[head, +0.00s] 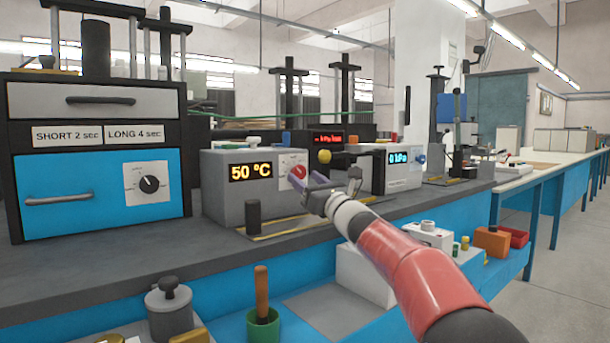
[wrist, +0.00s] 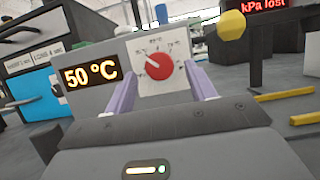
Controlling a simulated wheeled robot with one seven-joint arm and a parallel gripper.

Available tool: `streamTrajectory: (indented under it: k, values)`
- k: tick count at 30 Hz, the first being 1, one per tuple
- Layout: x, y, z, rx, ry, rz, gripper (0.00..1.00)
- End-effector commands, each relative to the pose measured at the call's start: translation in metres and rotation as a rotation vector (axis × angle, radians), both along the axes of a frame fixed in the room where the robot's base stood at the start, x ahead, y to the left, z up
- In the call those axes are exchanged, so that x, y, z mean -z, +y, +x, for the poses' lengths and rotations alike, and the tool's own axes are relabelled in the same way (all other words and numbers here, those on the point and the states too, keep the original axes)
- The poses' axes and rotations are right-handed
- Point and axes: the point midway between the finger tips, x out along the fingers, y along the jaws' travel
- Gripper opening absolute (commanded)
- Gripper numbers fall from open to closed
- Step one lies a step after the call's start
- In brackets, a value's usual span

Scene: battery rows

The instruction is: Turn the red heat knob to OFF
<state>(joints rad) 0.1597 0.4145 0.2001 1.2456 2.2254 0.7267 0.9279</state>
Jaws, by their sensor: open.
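The red heat knob (wrist: 159,66) sits on a white dial plate (wrist: 177,88) on the front of a grey heater box (head: 228,184). Its white pointer mark points to the upper left in the wrist view. The box's display (wrist: 92,75) reads 50 °C. In the head view the knob (head: 299,172) shows just behind my gripper (head: 320,190). In the wrist view my gripper (wrist: 162,90) is open, with one purple finger on each side of the knob. I cannot tell whether the fingers touch it. The dial's small lettering is too blurred to read.
A blue-fronted cabinet (head: 85,235) with a black dial stands to the left. A short black cylinder (head: 253,217) stands before the heater box. A yellow knob (wrist: 231,25) is at upper right in the wrist view. A white gauge box (head: 400,181) stands to the right.

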Motion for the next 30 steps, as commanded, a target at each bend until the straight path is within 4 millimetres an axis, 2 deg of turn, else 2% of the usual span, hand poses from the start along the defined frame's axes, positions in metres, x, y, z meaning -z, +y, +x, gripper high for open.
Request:
streamTrajectory:
  k: [4, 13, 23, 30]
  values:
    - [-0.0042, 0.0057, 0.0083, 0.0, 0.001, 0.0, 0.55]
    - [-0.0045, 0.0064, 0.0095, 0.001, 0.0, 0.0, 0.55]
    - [-0.0045, 0.0062, 0.0094, 0.001, 0.0, 0.0, 0.12]
    - [-0.0042, 0.0057, 0.0096, 0.001, -0.011, -0.018, 0.11]
